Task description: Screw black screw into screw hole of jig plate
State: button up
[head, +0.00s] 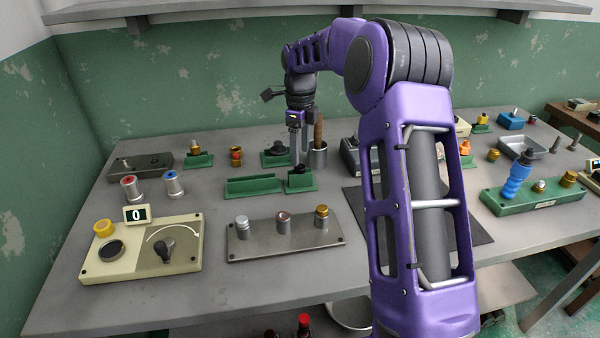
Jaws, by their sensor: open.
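My gripper (297,148) points down at the middle of the table, fingers open. Its fingertips are just above or around a small dark piece in a green holder (299,184); the fingers partly hide it, and I cannot tell whether they touch it. Another black knob-like piece (278,147) sits in a green holder behind it to the left. Either could be the black screw; the view is too small to tell. A grey plate (258,250) with three capped posts lies in front, and may be the jig plate. No empty screw hole is clear in it.
A cream box with a dial and a "0" display (140,252) stands front left. A green plate with a blue-handled tool (517,180) lies right. My arm hides the middle right.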

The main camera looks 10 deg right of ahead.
aim_at(300, 166)
notch_tip(300, 166, down, 4)
jog(key=shift+w+f+b, duration=0.15)
jog(key=shift+b, duration=0.15)
grip_shut()
